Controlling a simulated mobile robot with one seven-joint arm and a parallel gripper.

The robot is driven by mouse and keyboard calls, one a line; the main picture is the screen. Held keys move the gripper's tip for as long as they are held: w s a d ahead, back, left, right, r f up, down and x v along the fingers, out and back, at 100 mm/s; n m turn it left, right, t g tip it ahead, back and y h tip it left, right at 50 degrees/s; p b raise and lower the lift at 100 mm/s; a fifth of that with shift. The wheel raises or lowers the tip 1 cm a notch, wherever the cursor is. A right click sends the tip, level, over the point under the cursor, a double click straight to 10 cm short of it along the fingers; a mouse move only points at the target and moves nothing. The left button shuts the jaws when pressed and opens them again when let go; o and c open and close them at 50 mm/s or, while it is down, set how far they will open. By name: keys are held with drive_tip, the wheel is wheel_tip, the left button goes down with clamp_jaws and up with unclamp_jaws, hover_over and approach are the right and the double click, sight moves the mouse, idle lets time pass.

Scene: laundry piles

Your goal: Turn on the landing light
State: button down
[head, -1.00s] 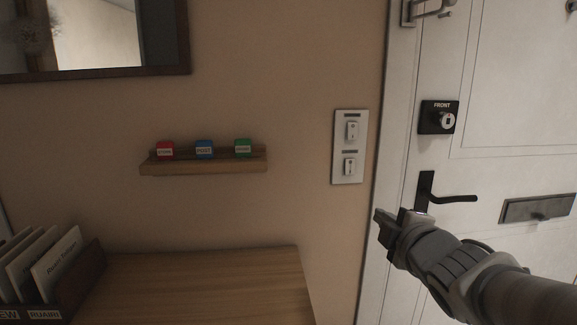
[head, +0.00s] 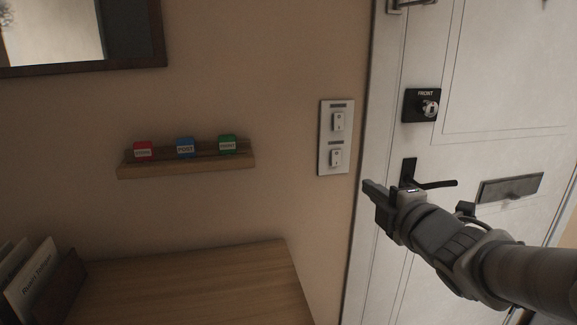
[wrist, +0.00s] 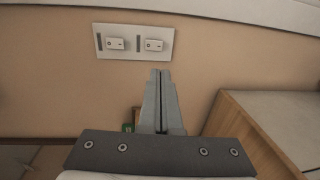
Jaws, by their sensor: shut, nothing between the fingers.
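A white switch plate (head: 336,137) is on the beige wall, left of the door frame. It carries an upper rocker switch (head: 338,122) and a lower rocker switch (head: 336,157), each with a dark label too small to read. In the wrist view the plate (wrist: 134,41) lies sideways, with its two rockers side by side. My gripper (head: 368,190) is shut and empty, to the right of and below the plate in the head view. In the wrist view its fingertips (wrist: 160,73) point toward the plate and appear apart from it.
A white door with a black handle (head: 431,184), a lock marked FRONT (head: 421,105) and a letter slot (head: 510,187) stands right. A small wooden shelf (head: 187,167) with red, blue and green tagged blocks hangs left. A wooden table top (head: 190,285) is below.

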sight(336, 164)
drive_tip(key=shift+w, duration=0.1)
drive_tip(key=b+x, duration=0.2)
drive_tip(key=x, duration=1.2)
drive_tip(key=shift+f+b, duration=0.1)
drive_tip(key=shift+b, duration=0.3)
drive_tip(key=shift+w+f+b, duration=0.1)
drive_tip(key=shift+f+b, duration=0.15)
drive_tip(key=shift+b, duration=0.85)
drive_tip(key=shift+r+p, duration=0.35)
drive_tip(key=shift+p, duration=0.15)
drive_tip(key=shift+f, duration=0.1)
